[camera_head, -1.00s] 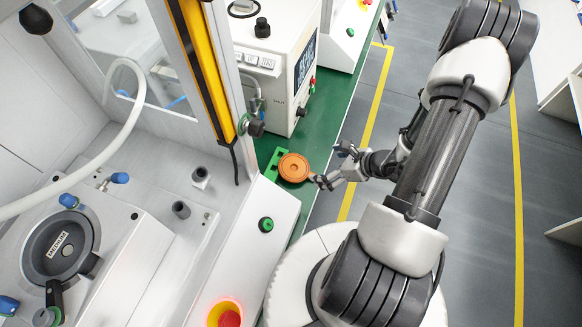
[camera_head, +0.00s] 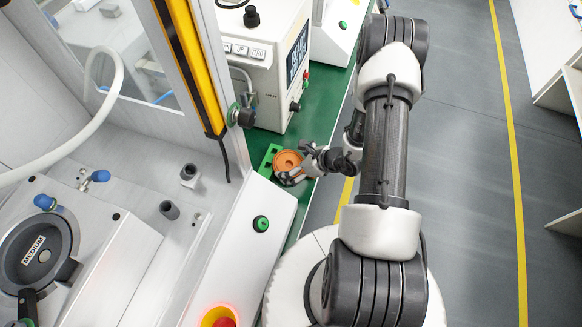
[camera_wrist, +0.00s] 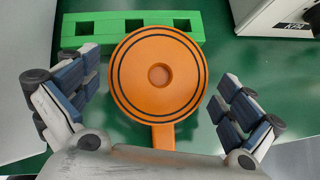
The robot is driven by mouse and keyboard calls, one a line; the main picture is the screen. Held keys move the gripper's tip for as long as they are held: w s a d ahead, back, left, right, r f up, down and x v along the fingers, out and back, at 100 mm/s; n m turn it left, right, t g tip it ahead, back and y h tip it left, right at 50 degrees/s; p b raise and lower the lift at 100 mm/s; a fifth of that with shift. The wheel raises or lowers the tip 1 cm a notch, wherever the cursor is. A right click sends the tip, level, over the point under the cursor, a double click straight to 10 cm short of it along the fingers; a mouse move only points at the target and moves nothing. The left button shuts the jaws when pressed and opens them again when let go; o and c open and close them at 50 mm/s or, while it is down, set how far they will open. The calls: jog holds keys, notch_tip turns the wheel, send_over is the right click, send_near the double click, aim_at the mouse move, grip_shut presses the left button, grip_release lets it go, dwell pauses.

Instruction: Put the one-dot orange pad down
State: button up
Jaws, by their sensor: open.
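The orange pad (camera_wrist: 158,76) is a round disc with dark rings, a round mark at its centre and a short handle pointing toward my wrist. In the head view the pad (camera_head: 287,160) is beside the green slotted holder (camera_head: 268,158) on the green bench. The holder (camera_wrist: 133,27) lies at the pad's far edge in the wrist view, its square holes visible. I cannot tell whether the pad rests on it or on the bench. My gripper (camera_wrist: 157,88) is open, its fingers left and right of the pad with gaps. My gripper (camera_head: 303,174) partly covers the pad.
A white instrument box (camera_head: 264,66) stands behind the pad. The white press housing (camera_head: 215,240) with a green button (camera_head: 261,223) is at the left. Green bench (camera_wrist: 240,60) is bare to the right of the pad.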

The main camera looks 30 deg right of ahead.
jog(key=shift+w+a+f, duration=0.2)
jog(key=shift+w+f, duration=0.1)
jog(key=shift+f, duration=0.05)
jog(key=shift+c, duration=0.4)
jog(key=c, duration=0.9)
jog(key=shift+r, duration=0.1)
